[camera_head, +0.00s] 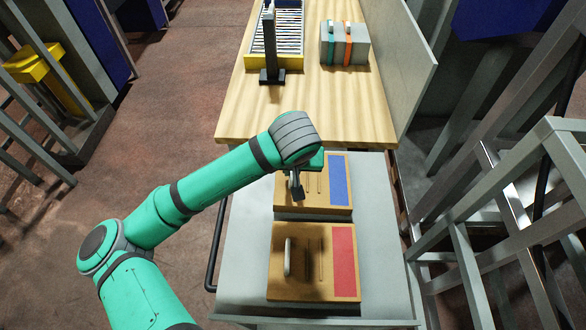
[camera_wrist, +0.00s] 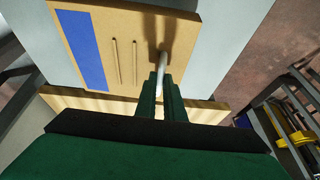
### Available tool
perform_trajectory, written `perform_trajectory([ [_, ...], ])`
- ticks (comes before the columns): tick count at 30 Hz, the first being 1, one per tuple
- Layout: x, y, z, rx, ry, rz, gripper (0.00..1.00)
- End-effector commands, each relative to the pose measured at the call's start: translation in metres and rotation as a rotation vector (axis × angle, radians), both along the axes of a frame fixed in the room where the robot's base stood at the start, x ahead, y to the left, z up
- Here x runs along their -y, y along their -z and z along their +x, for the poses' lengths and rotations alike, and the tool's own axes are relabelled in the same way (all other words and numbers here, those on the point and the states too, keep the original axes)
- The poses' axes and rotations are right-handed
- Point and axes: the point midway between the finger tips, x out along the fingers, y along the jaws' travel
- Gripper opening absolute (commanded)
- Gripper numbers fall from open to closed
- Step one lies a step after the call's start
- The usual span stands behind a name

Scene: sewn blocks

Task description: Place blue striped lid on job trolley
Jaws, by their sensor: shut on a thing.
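The blue striped lid (camera_head: 338,182) is a tan board with a blue band and two thin slots, at the far end of the grey job trolley (camera_head: 240,270) in the head view. In the wrist view the lid (camera_wrist: 115,25) fills the upper middle, with its pale upright handle (camera_wrist: 166,62) between my fingers. My gripper (camera_head: 298,192) is shut on that handle; it also shows in the wrist view (camera_wrist: 162,88). My arm hides part of the lid's left side. I cannot tell whether the lid touches the surface below it.
A similar lid with a red band (camera_head: 343,262) lies nearer on the trolley. Beyond stands a wooden table (camera_head: 330,115) with a grey case (camera_head: 345,45) and a yellow-framed roller rack (camera_head: 290,60). Metal frames (camera_head: 510,235) stand at the right. Bare trolley top shows around the red lid.

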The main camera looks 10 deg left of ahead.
Motion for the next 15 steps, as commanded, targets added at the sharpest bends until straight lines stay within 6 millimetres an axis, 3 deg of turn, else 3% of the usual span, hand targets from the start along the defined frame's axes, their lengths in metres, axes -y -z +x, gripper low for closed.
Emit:
perform_trajectory([
  [11, -0.0010, 0.0090, -0.0004, -0.001, -0.002, -0.001, 0.00],
  [14, -0.0017, 0.0092, -0.0005, -0.001, -0.003, 0.000, 0.25],
  [15, -0.0019, 0.0092, -0.0006, -0.001, -0.004, -0.001, 0.27],
])
